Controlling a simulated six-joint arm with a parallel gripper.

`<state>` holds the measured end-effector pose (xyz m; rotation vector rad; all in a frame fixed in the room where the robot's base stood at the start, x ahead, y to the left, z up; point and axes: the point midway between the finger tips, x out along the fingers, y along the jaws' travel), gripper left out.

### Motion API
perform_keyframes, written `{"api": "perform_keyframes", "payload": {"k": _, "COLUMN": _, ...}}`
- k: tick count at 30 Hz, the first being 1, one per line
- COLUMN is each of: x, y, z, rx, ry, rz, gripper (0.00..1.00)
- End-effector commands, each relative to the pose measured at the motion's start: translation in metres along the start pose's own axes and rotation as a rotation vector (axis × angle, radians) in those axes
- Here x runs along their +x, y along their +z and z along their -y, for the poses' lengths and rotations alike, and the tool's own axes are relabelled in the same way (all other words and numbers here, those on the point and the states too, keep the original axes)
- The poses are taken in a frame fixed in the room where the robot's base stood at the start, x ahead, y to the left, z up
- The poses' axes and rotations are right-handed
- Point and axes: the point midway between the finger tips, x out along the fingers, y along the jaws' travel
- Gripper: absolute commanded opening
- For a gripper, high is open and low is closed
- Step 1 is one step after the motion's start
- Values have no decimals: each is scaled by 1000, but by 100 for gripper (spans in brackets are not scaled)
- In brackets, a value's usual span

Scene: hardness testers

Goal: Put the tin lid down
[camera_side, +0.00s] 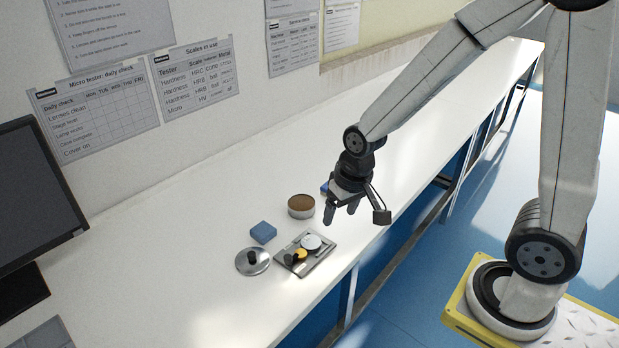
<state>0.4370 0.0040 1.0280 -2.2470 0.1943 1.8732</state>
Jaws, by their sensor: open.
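The tin lid (253,262) is a round, shiny metal disc with a dark knob on top. It lies on the white bench, left of a small grey tray. The open tin (301,207), round with a brown inside, stands farther back on the bench. My gripper (341,218) points down with its fingers apart and nothing seen between them. It is above the bench, to the right of the tin and well apart from the lid.
The grey tray (318,263) holds a pale disc (311,242) and a yellow and black piece (297,256). A blue block (263,232) sits behind the lid. Another blue thing (325,188) is partly hidden by my gripper. A monitor (38,200) stands at left. The far bench is clear.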

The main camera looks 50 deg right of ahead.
Motion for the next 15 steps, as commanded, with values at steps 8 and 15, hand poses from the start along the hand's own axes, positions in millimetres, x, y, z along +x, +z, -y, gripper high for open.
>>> {"api": "perform_keyframes", "payload": {"k": 8, "x": 32, "y": -53, "z": 20, "rx": 337, "ry": -32, "rz": 82, "gripper": 76}}
{"api": "perform_keyframes", "payload": {"k": 15, "x": 66, "y": -92, "z": 38, "rx": 627, "ry": -55, "rz": 162, "gripper": 76}}
